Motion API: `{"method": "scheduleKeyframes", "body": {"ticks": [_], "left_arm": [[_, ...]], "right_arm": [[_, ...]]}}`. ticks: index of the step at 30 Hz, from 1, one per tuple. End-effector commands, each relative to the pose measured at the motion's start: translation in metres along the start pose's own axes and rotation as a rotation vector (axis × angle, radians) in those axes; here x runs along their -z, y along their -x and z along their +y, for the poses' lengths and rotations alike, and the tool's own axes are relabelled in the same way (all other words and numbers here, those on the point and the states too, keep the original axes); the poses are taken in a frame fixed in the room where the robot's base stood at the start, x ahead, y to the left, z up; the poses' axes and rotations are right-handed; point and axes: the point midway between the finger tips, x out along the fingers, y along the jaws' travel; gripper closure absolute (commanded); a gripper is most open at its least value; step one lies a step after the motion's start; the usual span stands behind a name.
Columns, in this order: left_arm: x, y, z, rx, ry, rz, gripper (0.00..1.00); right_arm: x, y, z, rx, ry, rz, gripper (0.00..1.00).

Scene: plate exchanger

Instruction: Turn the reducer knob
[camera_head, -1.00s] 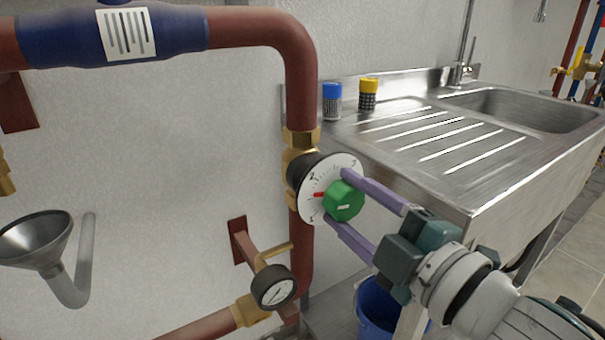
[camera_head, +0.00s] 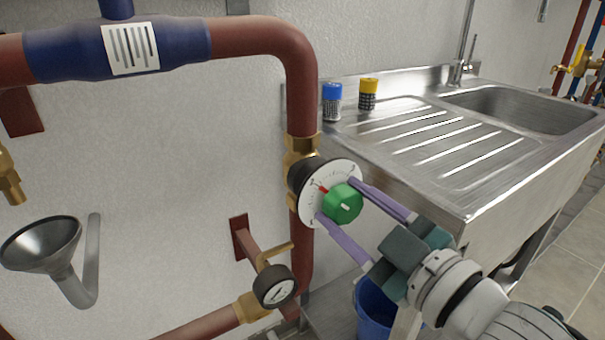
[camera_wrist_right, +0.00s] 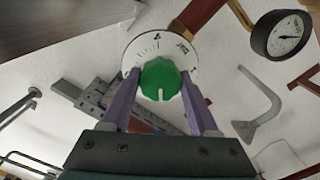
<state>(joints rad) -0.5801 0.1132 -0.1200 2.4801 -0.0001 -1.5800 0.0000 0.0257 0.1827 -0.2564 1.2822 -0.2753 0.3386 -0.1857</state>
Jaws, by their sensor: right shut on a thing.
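The reducer knob (camera_head: 343,203) is green and round with a white mark, in front of a white numbered dial (camera_head: 345,171) with a red pointer on a copper-coloured pipe. My right gripper (camera_head: 341,202) comes in from the lower right, its purple fingers on either side of the knob, shut on it. In the right wrist view the knob (camera_wrist_right: 160,79) sits between the two fingers (camera_wrist_right: 158,88), with the dial (camera_wrist_right: 140,52) behind it. My left gripper is not in view.
A gauge (camera_head: 275,286) and brass valve handle lie below left of the dial. A steel sink unit (camera_head: 450,150) stands close on the right, with a blue-capped container (camera_head: 332,102) and a yellow-capped container (camera_head: 368,94) on it. A blue bucket (camera_head: 375,308) is below.

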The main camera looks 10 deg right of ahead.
Motion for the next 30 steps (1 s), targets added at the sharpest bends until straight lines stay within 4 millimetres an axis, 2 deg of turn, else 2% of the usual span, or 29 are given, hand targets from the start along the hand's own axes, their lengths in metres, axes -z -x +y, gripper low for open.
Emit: {"method": "scheduleKeyframes", "body": {"ticks": [11, 12, 19, 26, 30], "left_arm": [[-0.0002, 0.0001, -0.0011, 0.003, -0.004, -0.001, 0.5], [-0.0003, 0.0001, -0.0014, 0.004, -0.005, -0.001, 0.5], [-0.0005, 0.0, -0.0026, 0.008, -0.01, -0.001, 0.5], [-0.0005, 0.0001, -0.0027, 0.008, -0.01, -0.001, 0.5], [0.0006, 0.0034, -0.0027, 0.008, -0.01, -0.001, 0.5]], "right_arm": [[0.0004, -0.0001, 0.0002, 0.0, -0.003, 0.002, 0.95], [0.0004, -0.0001, 0.0002, 0.0, -0.003, 0.002, 0.36], [0.0003, -0.0001, 0.0001, 0.0, -0.002, 0.001, 0.1], [0.0002, 0.0002, -0.0001, 0.0, -0.002, 0.0, 0.09], [0.0003, 0.0096, 0.0002, 0.001, -0.002, -0.001, 0.09]]}}
